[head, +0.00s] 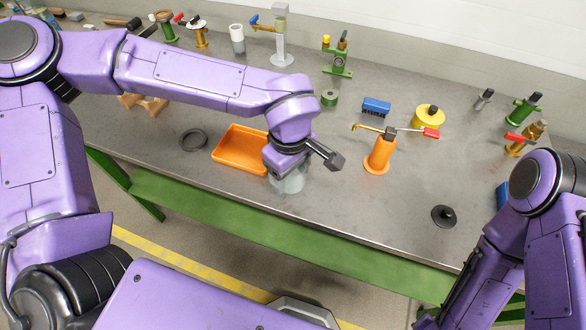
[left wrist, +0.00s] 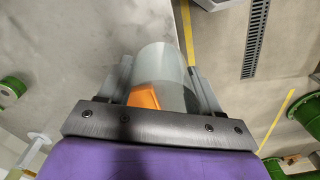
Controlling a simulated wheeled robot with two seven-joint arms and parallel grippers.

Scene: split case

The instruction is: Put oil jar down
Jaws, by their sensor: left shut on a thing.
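The oil jar looks like a clear, greyish cylinder (head: 289,182) below my left wrist, at the front edge of the grey workbench (head: 330,200). In the left wrist view the jar (left wrist: 168,65) sits between the two fingers of my left gripper (left wrist: 163,90), which is shut on it. An orange patch shows through its wall. In the head view my wrist hides the jar's top and most of the fingers. I cannot tell whether its base touches the bench. My right gripper is not in view; only its arm shows at the right.
An orange tray (head: 228,160) lies just left of the jar, with a dark ring (head: 193,140) beyond it. A black knobbed disc (head: 444,215) lies near the front right. Bare bench lies between jar and disc.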

